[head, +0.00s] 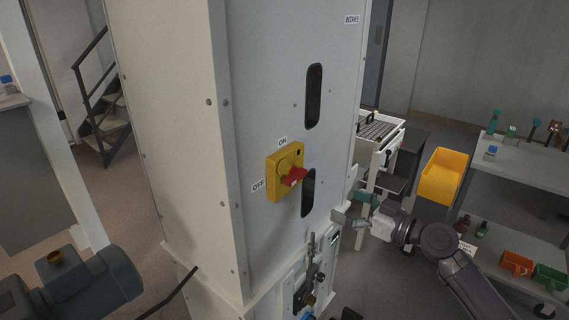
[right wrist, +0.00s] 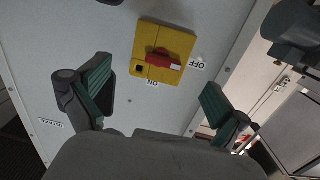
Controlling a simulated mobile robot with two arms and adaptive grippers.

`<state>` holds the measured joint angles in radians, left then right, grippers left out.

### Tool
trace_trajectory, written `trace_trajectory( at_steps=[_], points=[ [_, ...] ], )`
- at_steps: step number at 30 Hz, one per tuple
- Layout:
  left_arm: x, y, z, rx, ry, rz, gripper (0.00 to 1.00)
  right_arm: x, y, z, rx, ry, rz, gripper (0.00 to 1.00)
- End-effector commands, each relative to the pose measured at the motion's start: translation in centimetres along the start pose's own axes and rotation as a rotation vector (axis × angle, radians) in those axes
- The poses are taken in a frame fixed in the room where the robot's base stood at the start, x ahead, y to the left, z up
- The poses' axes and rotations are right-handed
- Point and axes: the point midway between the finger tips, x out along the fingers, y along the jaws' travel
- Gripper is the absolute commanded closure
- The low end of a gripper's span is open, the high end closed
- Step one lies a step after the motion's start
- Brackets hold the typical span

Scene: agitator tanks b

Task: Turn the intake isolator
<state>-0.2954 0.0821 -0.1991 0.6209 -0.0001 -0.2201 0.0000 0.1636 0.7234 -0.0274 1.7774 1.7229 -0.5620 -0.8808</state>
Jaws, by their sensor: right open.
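The intake isolator is a yellow box (head: 272,164) with a red handle (head: 293,176) on the grey cabinet panel. An ON label sits above it and an OFF label at its left. In the right wrist view the yellow box (right wrist: 183,42) lies ahead, and the red handle (right wrist: 161,60) lies crosswise with its pale-marked end toward OFF. My right gripper (head: 352,211) is to the right of and below the isolator in the head view, apart from it. In the right wrist view its green-padded fingers (right wrist: 155,78) are spread, with nothing between them. My left gripper is not in view.
The panel has two dark slots (head: 313,96), one close beside the handle. Levers and fittings (head: 312,275) stick out below. A side bench (head: 535,165) with a yellow bin (head: 443,176) stands at the right. A dark motor-like body (head: 90,283) is at the lower left.

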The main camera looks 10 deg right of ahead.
Motion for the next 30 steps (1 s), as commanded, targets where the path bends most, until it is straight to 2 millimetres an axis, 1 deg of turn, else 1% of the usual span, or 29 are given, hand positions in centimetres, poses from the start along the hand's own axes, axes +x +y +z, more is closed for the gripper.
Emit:
trace_trajectory(
  at_steps=[1, 3, 6, 8, 10, 14, 18, 21, 24, 27, 30],
  points=[
    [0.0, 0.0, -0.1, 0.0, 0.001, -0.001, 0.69, -0.1, -0.7, -1.5, -0.017, 0.02, -0.025, 0.0],
    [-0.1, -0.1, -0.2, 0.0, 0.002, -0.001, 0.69, -0.1, -1.2, -2.6, -0.025, 0.037, -0.044, 0.0],
    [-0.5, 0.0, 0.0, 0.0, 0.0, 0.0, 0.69, 0.6, -1.4, -3.1, -0.028, 0.045, -0.049, 0.0],
    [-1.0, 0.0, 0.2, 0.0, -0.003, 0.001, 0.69, 1.3, -1.4, -3.2, -0.025, 0.045, -0.048, 0.0],
    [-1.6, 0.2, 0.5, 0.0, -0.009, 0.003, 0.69, 2.5, -1.4, -3.4, -0.025, 0.045, -0.047, 0.0],
    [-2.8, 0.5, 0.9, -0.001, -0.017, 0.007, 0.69, 5.2, -1.5, -3.6, -0.024, 0.046, -0.047, 0.0],
    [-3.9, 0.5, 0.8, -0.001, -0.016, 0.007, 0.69, 8.3, -1.7, -3.7, -0.022, 0.044, -0.047, 0.0],
    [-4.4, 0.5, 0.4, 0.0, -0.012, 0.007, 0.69, 10.2, -1.8, -3.6, -0.022, 0.044, -0.046, 0.0],
    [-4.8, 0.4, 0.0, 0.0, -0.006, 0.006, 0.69, 11.8, -1.8, -3.5, -0.023, 0.043, -0.045, 0.0],
    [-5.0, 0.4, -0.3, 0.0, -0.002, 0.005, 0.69, 12.8, -1.8, -3.5, -0.024, 0.043, -0.045, 0.0],
    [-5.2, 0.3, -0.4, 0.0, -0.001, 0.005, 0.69, 13.4, -1.9, -3.3, -0.025, 0.041, -0.045, 0.0]
  ],
)
